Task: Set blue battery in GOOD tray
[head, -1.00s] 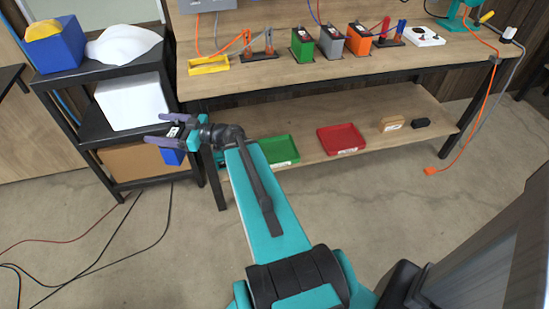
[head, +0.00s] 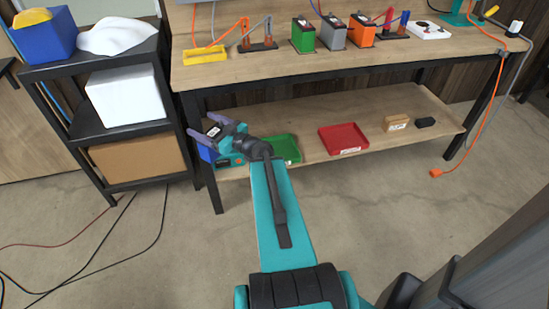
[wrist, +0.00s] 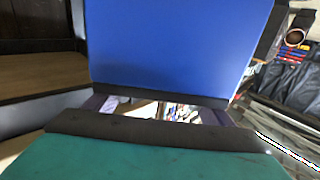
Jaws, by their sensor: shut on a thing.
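My gripper (head: 203,132) is shut on the blue battery (head: 207,153). In the head view the battery hangs below the fingers, partly hidden by them, in front of the bench's left leg. In the wrist view the blue battery (wrist: 175,45) fills the upper middle, against the dark finger pads. A green tray (head: 288,149) lies on the lower shelf, to the right of my gripper and partly hidden by my arm. A red tray (head: 342,139) lies farther right on that shelf. Their labels are too small to read, so I cannot tell which is marked GOOD.
The bench top holds green (head: 303,37), grey (head: 331,34) and orange (head: 361,32) batteries, and a yellow tray (head: 204,55). A black rack (head: 70,72) stands left.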

